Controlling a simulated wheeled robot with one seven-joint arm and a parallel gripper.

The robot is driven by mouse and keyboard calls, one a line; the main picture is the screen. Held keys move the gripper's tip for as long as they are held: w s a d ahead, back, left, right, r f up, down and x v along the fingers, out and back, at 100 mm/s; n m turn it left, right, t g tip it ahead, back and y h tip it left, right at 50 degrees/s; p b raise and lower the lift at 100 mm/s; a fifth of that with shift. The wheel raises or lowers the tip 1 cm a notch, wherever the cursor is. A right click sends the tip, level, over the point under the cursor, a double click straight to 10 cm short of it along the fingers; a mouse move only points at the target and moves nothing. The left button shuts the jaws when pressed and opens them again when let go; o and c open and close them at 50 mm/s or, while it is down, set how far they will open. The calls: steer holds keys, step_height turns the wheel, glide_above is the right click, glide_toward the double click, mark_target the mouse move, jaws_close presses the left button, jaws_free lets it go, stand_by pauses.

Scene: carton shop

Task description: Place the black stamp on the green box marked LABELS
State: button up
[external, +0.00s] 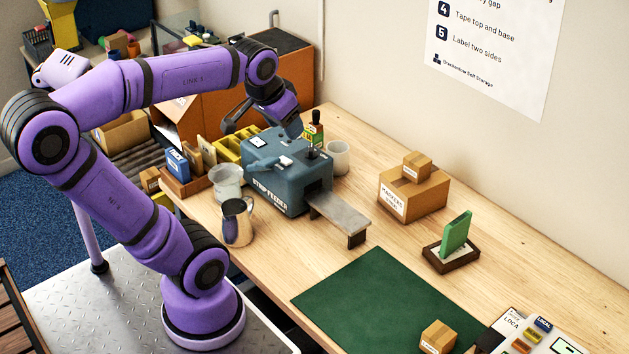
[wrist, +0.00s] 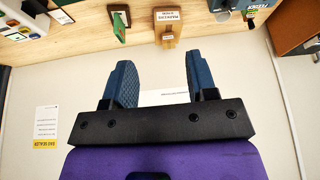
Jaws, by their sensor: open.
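My gripper (external: 264,118) is open and empty, above the blue-grey strip feeder. In the wrist view its two dark blue fingers (wrist: 160,82) stand apart with nothing between them. A small green and yellow item (external: 314,131) with a black top stands at the feeder's back right; its lettering is too small to read. A dark knob-like piece (external: 313,152) shows just below it, perhaps the black stamp, but I cannot tell. An upright green piece (external: 456,232) sits in a brown holder on the right of the bench; no LABELS marking is readable. It also shows in the wrist view (wrist: 119,28).
The strip feeder (external: 280,180) has a metal outfeed ramp (external: 340,211). A steel jug (external: 237,222) and pale cups stand close by. A MARKERS carton (external: 413,192) carries a smaller carton. The green mat (external: 370,300) is mostly clear, with a small carton (external: 438,337) at its front.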

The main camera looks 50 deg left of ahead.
steer(key=s+d+f, duration=0.1)
steer(key=s+f, duration=0.2)
steer(key=s, duration=0.3)
steer(key=shift+d+f+t, duration=0.3)
steer(key=shift+f, duration=0.05)
stand_by(0.7)
